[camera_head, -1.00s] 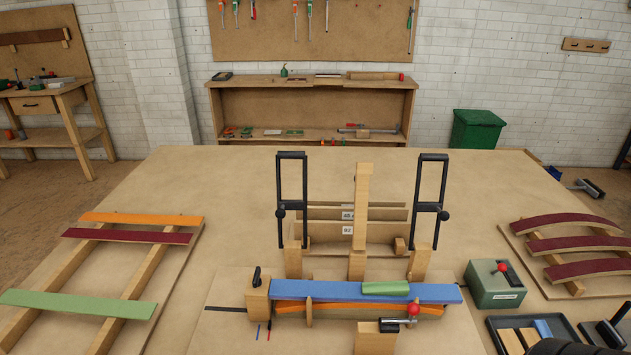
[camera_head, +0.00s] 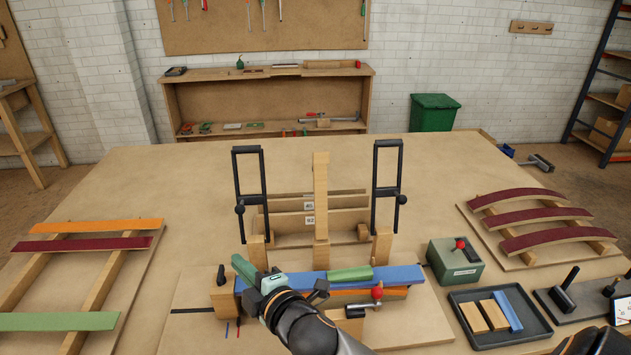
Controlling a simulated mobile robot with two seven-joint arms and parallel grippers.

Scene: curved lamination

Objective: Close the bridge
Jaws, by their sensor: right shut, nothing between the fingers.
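The bridge appears to be the upright fixture behind the clamp bed: a left black frame (camera_head: 249,188), a right black frame (camera_head: 387,185) and a wooden post (camera_head: 321,195) between them, all standing up. In front, a blue strip (camera_head: 398,276) lies over an orange strip (camera_head: 340,295) on the wooden form, with a short green block (camera_head: 350,274) on top. My right gripper (camera_head: 246,271) is shut and empty over the blue strip's left end, hiding part of it. I cannot tell whether it touches the strip. My left gripper is out of view.
A green box with a red knob (camera_head: 456,260) and a dark tray of blocks (camera_head: 535,333) stand to the right. Racks with coloured strips lie at left (camera_head: 103,282) and right (camera_head: 578,248). The table behind the frames is clear.

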